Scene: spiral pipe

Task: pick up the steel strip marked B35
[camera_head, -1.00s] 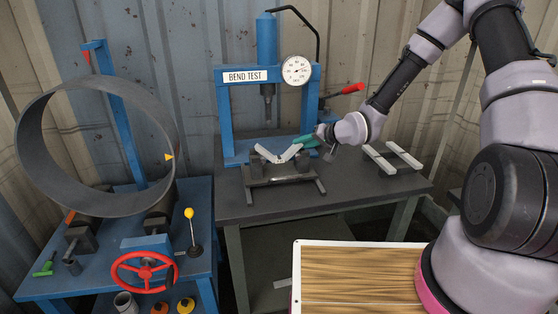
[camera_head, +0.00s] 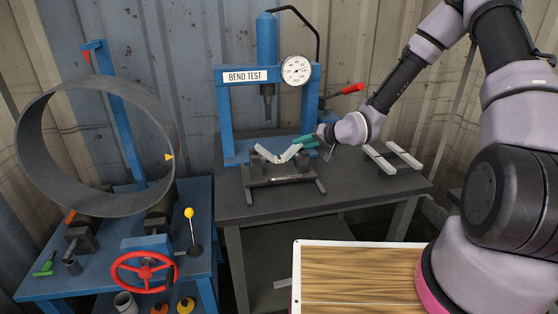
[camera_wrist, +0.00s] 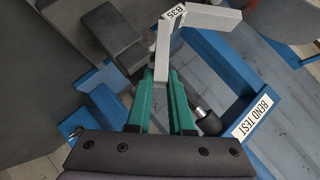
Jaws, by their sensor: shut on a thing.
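The light grey steel strip marked B35 (camera_wrist: 163,48) is bent into a V. Its dark B35 marking shows near the bend in the wrist view. My gripper (camera_wrist: 160,82) has green fingers shut on one arm of the strip. In the head view, the strip (camera_head: 290,153) is at the black support (camera_head: 283,172) in front of the blue bend test press, its bend low and both arms rising. My gripper (camera_head: 305,141) comes in from the right and holds the right arm. I cannot tell whether the strip touches the support.
The blue press (camera_head: 225,120) with its gauge (camera_head: 296,70) stands just behind, its ram above the strip. Flat strips on a rack (camera_head: 392,156) lie at the right. A large pipe ring (camera_head: 35,150) stands on the blue bench at left. The dark table front is clear.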

